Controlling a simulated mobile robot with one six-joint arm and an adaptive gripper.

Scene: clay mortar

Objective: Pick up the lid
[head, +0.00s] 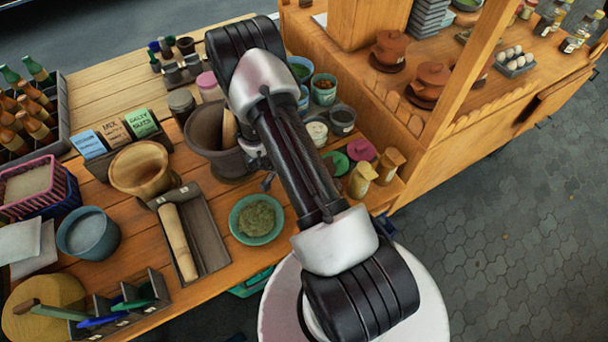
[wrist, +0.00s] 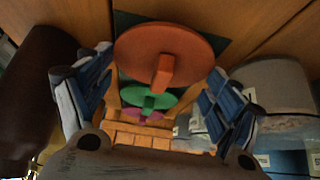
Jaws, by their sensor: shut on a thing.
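In the wrist view, my gripper (wrist: 158,68) has its two blue-padded fingers at either side of an orange-brown round lid (wrist: 140,45). The fingers are shut on this lid near its rim, and its square knob points toward the camera. Behind it lies a green lid (wrist: 158,101) with a knob, and beyond that a magenta lid (wrist: 145,116). In the head view, the green lid (head: 335,162) and the magenta lid (head: 361,151) lie on the wooden counter. My arm hides the held lid and most of the gripper there.
A dark mortar (head: 204,130) stands beside my arm. Small jars (head: 342,121), yellow-brown shakers (head: 362,180) and a green bowl of herbs (head: 257,218) stand close by. A wooden bowl (head: 141,168) and a tray with a rolling pin (head: 205,235) are to the left.

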